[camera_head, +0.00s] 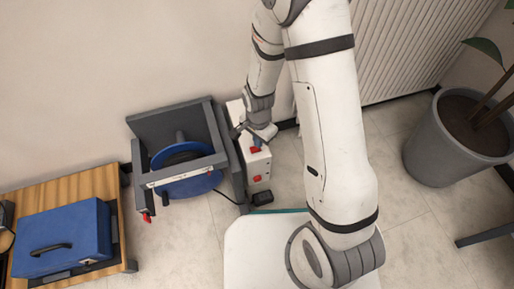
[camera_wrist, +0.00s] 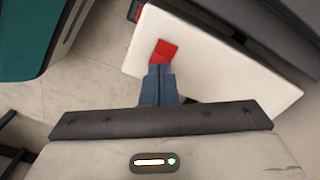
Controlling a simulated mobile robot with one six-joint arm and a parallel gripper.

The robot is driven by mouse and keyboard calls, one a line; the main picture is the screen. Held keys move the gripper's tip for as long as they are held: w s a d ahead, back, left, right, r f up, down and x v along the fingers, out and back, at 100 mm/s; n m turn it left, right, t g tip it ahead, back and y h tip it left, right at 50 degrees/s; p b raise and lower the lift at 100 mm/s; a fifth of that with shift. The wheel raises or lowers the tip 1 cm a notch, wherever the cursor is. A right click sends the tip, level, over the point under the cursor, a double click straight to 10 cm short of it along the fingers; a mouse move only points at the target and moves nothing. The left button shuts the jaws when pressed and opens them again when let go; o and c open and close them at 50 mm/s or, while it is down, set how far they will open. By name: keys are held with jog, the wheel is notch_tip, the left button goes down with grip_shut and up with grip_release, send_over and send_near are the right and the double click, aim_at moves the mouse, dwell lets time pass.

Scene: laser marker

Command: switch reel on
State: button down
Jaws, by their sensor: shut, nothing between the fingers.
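The reel (camera_head: 198,185) is a blue disc held in a dark grey frame, left of my arm in the head view. Beside the frame stands a white box (camera_head: 262,166) with a red switch (camera_head: 256,149) near its top and a second red part (camera_head: 257,178) lower down. My gripper (camera_head: 259,142) is shut and empty at the upper red switch. In the wrist view, the blue-grey fingertips (camera_wrist: 160,68) meet the lower edge of the red switch (camera_wrist: 164,52) on the white face; I cannot tell if they touch it.
A blue case (camera_head: 62,243) lies on a wooden table (camera_head: 75,187) at the left. A potted plant (camera_head: 440,145) stands at the right. A ribbed radiator (camera_head: 400,45) is on the wall behind my arm. Tiled floor is clear between arm and plant.

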jog(key=shift+f+b, duration=0.4)
jog(key=shift+f, duration=0.2)
jog(key=shift+r, duration=0.15)
jog(key=shift+r+p, duration=2.8)
jog(key=shift+r, duration=0.6)
jog(key=s+d+r+n+t+p, duration=0.1)
jog(key=d+r+n+p, duration=0.15)
jog(key=r+p, duration=0.95)
jog(key=s+d+r+n+p, duration=0.15)
jog(key=d+r+p, duration=0.25)
jog(key=r, duration=1.6)
jog(key=s+d+r+n+p, duration=0.1)
jog(key=s+d+r+p, duration=0.1)
jog(key=r+p, duration=0.3)
jog(key=s+d+r+n+t+p, duration=0.1)
jog(key=s+r+p, duration=0.3)
jog(key=r, duration=0.9)
jog(key=s+d+r+n+p, duration=0.2)
jog(key=s+d+r+p, duration=0.1)
jog(key=r+p, duration=0.4)
notch_tip(320, 180, up, 2)
jog(key=shift+s+n+t, duration=0.3)
jog(key=shift+s+n, duration=0.1)
jog(key=shift+d, duration=0.1)
